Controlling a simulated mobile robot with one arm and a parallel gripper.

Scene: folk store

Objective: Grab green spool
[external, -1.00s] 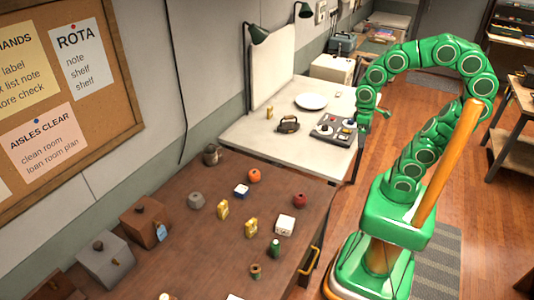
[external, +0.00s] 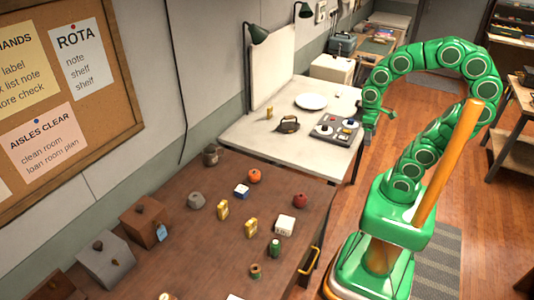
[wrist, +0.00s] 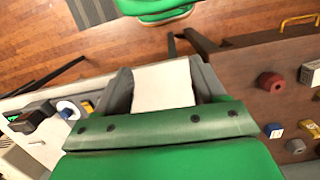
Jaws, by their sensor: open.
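A small brown spool with a green band (external: 255,271) stands near the front edge of the brown table (external: 180,255) in the external view. A green cylinder with a dark top (external: 275,247) stands just behind it; I cannot tell for sure which is the green spool. Neither shows in the wrist view. My gripper (wrist: 163,75) is open, its two grey fingers apart, with a white surface beyond them. In the external view my gripper hangs by the white table's right edge, well away from the spool, and its fingers are hard to make out.
Yellow tins (external: 251,228), a white box (external: 284,225), a red pot (external: 300,201), an orange pot (external: 254,176) and a blue-white box (external: 241,191) share the brown table. The white table (external: 262,137) holds a plate (external: 311,101), an iron (external: 288,124) and a dial panel (external: 336,128).

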